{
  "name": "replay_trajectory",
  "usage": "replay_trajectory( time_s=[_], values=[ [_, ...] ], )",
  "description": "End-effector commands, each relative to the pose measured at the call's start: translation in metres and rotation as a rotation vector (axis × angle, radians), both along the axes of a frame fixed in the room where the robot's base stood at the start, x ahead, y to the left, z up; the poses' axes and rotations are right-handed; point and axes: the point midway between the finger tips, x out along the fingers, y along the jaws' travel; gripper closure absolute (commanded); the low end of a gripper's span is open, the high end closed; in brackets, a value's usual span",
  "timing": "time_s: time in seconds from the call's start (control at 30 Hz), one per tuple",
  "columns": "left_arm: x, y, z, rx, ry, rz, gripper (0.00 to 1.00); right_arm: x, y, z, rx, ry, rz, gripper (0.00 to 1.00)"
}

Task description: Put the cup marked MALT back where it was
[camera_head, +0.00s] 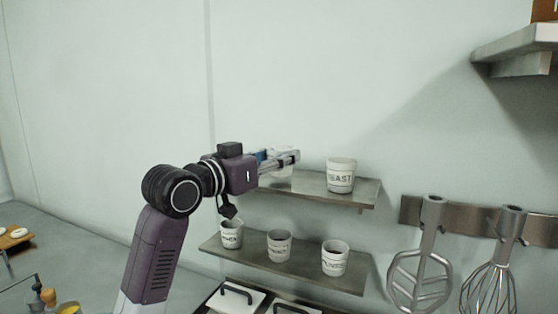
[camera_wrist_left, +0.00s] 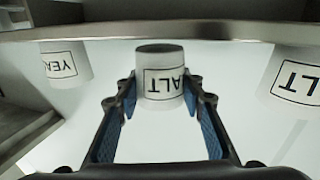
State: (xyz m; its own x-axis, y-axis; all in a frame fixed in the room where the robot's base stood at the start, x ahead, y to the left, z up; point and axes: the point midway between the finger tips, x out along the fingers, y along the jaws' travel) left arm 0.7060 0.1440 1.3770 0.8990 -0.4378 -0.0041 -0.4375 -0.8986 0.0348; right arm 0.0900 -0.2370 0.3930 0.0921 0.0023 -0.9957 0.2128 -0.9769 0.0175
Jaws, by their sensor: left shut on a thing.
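My left gripper (camera_head: 284,159) is at the left end of the upper shelf (camera_head: 312,186). The wrist view is turned over, with the shelf edge (camera_wrist_left: 160,31) at the top. The held cup is at the shelf edge; I cannot tell whether it touches the shelf. The right gripper is not in view.
A cup marked YEAST (camera_head: 341,176) stands on the upper shelf, right of the gripper. Several feet of wall are bare above. The lower shelf (camera_head: 300,278) holds three cups. A rail (camera_head: 465,219) with hanging tools, including a whisk (camera_head: 490,285), is at right.

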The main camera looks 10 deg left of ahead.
Motion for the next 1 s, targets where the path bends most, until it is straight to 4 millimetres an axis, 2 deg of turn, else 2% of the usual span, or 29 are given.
replay_trajectory(
  time_s=[0.1,0.47,0.5,0.63,1.0],
  values=[
    [-0.0005,0.0002,-0.0099,-0.001,0.0,0.0,0.87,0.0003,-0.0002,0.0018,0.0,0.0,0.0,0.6],
    [-0.0004,0.0002,-0.0136,0.0,-0.001,0.001,0.87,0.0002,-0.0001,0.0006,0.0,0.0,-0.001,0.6],
    [-0.0004,0.0003,-0.0145,0.0,-0.001,0.001,0.63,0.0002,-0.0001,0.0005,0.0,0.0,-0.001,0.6],
    [-0.0004,0.0003,-0.0138,0.0,-0.001,0.001,0.49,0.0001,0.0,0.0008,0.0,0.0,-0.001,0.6],
    [-0.0019,0.0014,-0.0117,0.0,-0.002,0.001,0.47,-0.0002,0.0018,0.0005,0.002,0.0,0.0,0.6]
  ],
)
